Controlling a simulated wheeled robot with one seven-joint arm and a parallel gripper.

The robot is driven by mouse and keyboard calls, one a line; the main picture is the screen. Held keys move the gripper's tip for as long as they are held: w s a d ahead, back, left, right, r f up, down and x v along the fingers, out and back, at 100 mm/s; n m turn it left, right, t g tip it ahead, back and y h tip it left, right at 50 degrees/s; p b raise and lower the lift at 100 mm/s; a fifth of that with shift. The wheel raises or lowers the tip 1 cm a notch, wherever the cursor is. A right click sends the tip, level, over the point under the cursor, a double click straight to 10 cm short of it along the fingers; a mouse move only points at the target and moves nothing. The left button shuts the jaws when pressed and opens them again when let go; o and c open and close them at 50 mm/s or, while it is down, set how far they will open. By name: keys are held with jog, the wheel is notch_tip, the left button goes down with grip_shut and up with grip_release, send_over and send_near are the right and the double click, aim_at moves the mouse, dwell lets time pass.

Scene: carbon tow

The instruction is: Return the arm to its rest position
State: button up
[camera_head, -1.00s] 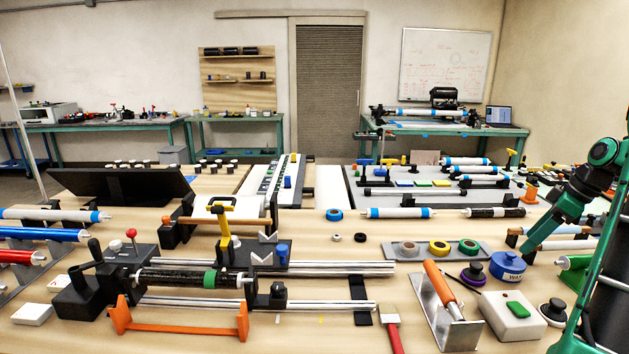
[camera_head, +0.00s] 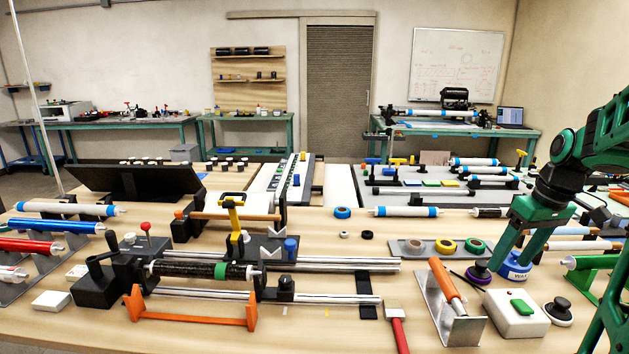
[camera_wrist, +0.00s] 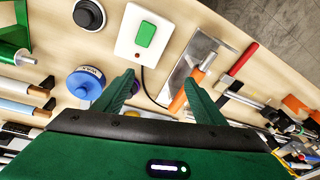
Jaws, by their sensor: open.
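My green arm comes in from the right side of the head view, with dark joints and a bend at the upper right. A white box with a green button (camera_wrist: 144,34) lies beyond the fingertips, and the wax tin (camera_wrist: 85,83) is left of the left finger. The fingers' height above the bench is unclear.
Near my gripper are the white button box (camera_head: 517,322), a metal stand with an orange-handled tool (camera_head: 447,286), a round black-knobbed piece (camera_head: 559,311) and a tray of tape rolls (camera_head: 443,246). A winding rig (camera_head: 205,270) fills the left. Bare wood shows at centre.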

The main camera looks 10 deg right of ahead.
jog(key=s+a+f+m+g, duration=0.1)
jog(key=s+a+f+m, duration=0.1)
jog(key=s+a, duration=0.4)
jog(key=s+a+f+m+h, duration=0.1)
jog(key=s+a+f+m, duration=0.2)
jog(key=s, duration=0.8)
jog(key=a+m, duration=0.2)
jog(key=a, duration=0.1)
jog(key=shift+s+a+g, duration=0.4)
jog(key=shift+w+f, duration=0.2)
jog(key=shift+w, duration=0.45)
